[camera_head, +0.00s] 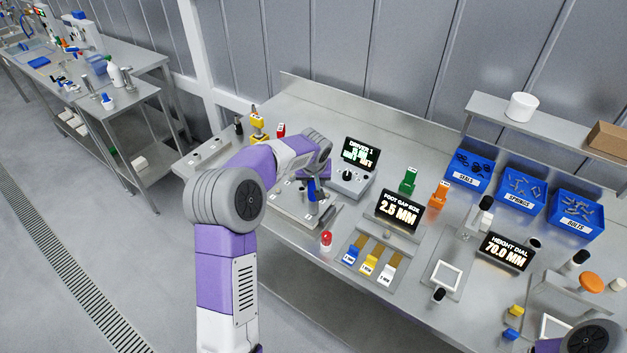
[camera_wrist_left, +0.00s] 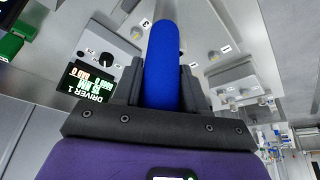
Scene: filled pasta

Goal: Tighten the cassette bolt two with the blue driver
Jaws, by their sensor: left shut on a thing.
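My left gripper (camera_head: 315,192) is over the grey metal fixture (camera_head: 285,208) on the bench. It is shut on the blue driver (camera_head: 312,188), whose handle stands between the two black fingers in the left wrist view (camera_wrist_left: 162,65). The driver's tip is hidden in both views. The fixture plate (camera_wrist_left: 195,40) shows small number labels beside the driver in the wrist view. I cannot tell which bolt the driver is over, or whether it touches one. The driver display (camera_head: 360,153) reads "DRIVER 1"; its smaller lines are unclear. My right gripper is not in view.
A control box with a black knob (camera_head: 348,177) stands just right of the gripper. The foot gap display (camera_head: 398,208) and coloured blocks (camera_head: 368,264) are further right. Blue bins (camera_head: 522,188) line the back right. A red-topped item (camera_head: 326,238) stands near the front edge.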

